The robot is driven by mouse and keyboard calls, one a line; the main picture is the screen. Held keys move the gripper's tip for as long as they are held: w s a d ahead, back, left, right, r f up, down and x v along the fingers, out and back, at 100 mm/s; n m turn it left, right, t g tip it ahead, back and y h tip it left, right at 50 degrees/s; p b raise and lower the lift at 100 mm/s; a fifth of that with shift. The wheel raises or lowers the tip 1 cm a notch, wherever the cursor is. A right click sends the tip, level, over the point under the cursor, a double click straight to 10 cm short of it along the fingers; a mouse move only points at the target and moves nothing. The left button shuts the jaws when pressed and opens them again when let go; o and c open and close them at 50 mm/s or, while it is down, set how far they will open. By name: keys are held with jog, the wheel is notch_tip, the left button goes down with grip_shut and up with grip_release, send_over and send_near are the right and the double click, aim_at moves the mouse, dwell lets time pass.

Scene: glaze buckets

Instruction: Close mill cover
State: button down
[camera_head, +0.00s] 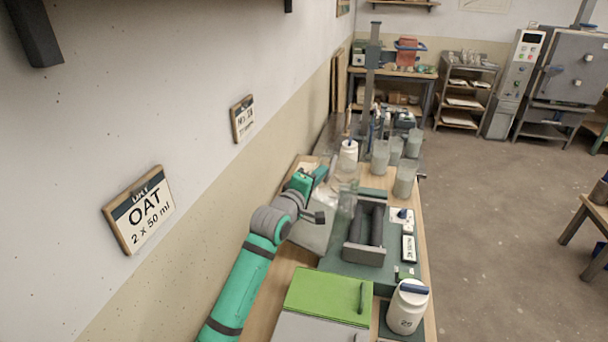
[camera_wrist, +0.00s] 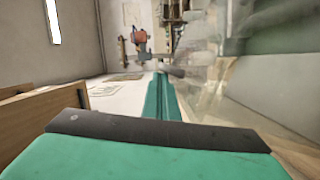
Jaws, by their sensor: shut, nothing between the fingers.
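The mill (camera_head: 365,250) is a grey machine with dark rollers in an open trough, standing on the bench. A clear pane that looks like its cover (camera_head: 345,198) stands raised at its back left; its exact edges are hard to see. In the wrist view a see-through sheet (camera_wrist: 245,85) fills the right side, close beside my fingers. My gripper (camera_head: 321,172) is behind and left of the mill, near the wall side of the pane. The wrist view shows its teal fingers (camera_wrist: 163,82) together and empty. I cannot tell whether they touch the pane.
A green-lidded box (camera_head: 325,297) and a white jar (camera_head: 408,310) stand in front of the mill. Several grey-green containers (camera_head: 404,180) and a white bottle (camera_head: 348,155) stand behind it. The wall with its OAT sign (camera_head: 140,210) is close on the left. Open floor lies right.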

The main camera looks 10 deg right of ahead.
aim_at(329, 188)
jog(key=shift+s+d+m, duration=0.3)
jog(key=shift+d, duration=0.45)
jog(key=shift+s+d+m, duration=0.25)
jog(key=shift+d+m, duration=0.05)
jog(key=shift+d, duration=0.4)
